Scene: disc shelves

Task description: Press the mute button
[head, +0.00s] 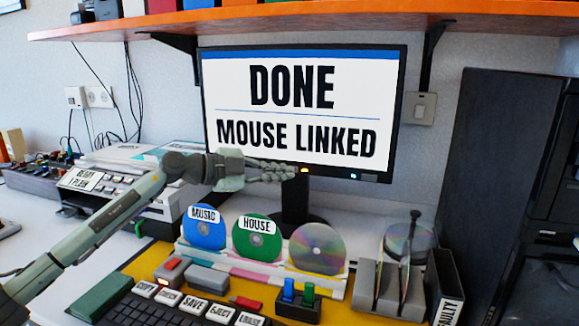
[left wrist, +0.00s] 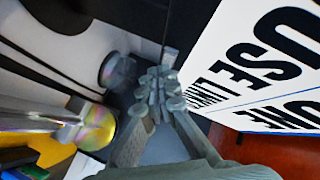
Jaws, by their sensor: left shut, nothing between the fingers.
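The monitor (head: 300,60) reads "DONE" and "MOUSE LINKED". A small orange light or button (head: 305,170) and a blue-white one (head: 354,176) sit on its lower bezel. I see no label reading "mute", so I cannot tell which control it is. My left gripper (head: 284,172) reaches in from the left, shut and empty, its tips just left of the orange spot; whether they touch it I cannot tell. The left wrist view shows the shut fingers (left wrist: 160,85) beside the monitor screen (left wrist: 265,65). My right gripper is in neither view.
Below stand a disc rack with a blue MUSIC disc (head: 204,228), a green HOUSE disc (head: 257,238) and a plain disc (head: 318,249). Labelled keys (head: 193,305) lie in front. A dark cabinet (head: 500,170) stands right; an orange shelf (head: 300,17) hangs above.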

